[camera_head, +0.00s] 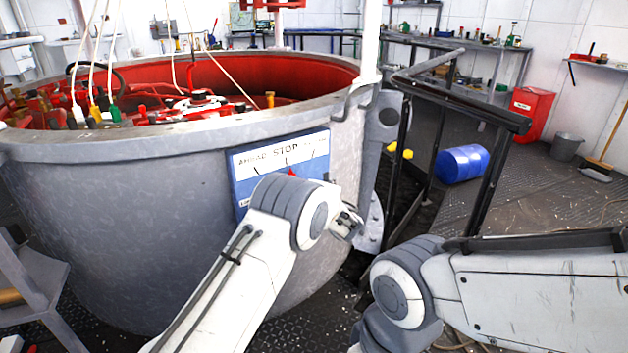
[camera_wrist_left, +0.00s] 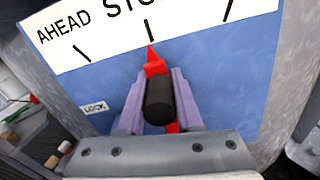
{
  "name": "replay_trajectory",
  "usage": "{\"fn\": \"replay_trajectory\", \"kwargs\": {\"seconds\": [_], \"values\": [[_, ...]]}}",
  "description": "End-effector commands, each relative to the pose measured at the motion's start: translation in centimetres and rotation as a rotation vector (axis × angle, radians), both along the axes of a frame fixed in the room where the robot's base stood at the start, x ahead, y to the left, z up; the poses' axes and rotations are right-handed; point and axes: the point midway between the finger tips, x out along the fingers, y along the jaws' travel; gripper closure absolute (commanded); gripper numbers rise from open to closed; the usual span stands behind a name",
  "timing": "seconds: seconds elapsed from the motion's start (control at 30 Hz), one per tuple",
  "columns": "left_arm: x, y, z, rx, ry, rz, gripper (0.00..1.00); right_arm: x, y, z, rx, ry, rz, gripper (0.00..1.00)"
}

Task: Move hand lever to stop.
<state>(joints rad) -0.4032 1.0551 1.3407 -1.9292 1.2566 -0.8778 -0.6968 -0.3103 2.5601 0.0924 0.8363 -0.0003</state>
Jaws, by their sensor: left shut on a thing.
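The hand lever (camera_wrist_left: 160,100) has a red pointer and a black grip, and stands on a blue dial plate (camera_wrist_left: 215,75) with a white scale. Its red tip points up at the middle mark, under the word STOP. In the head view the red tip (camera_head: 292,172) shows just above my left wrist, and the plate (camera_head: 243,190) is mounted on the big grey drum. My left gripper (camera_wrist_left: 160,82) is shut on the lever, one finger on each side of the grip. My wrist hides the lower plate in the head view. My right gripper is out of view.
The grey drum (camera_head: 120,220) with red machinery inside fills the left. Black railings (camera_head: 455,95) stand to its right, with a blue barrel (camera_head: 462,164) and red bin (camera_head: 531,112) behind. My right arm's links fill the lower right. A LOCK label (camera_wrist_left: 95,107) is on the plate.

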Motion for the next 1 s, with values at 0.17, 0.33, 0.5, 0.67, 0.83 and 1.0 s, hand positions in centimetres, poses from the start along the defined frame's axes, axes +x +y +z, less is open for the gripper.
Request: {"fn": "replay_trajectory", "kwargs": {"seconds": [0.17, 0.33, 0.5, 0.67, 0.83, 1.0], "values": [[0.1, 0.4, -0.1, 0.010, 0.010, 0.001, 1.00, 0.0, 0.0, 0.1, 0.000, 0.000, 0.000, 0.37], [0.0, 0.4, -0.1, 0.008, 0.009, 0.001, 0.62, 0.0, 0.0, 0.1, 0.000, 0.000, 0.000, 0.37], [0.0, 0.5, -0.1, 0.007, 0.007, 0.004, 0.37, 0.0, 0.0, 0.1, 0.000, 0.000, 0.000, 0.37], [0.0, 0.6, 0.0, 0.007, 0.006, 0.005, 0.37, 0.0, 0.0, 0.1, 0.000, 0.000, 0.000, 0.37], [-0.6, -0.1, 0.1, 0.006, 0.005, 0.004, 0.37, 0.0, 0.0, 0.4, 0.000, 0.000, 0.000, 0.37], [-2.9, -2.1, 0.2, 0.008, 0.008, 0.000, 0.37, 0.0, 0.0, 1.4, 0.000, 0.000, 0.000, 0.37]]}}
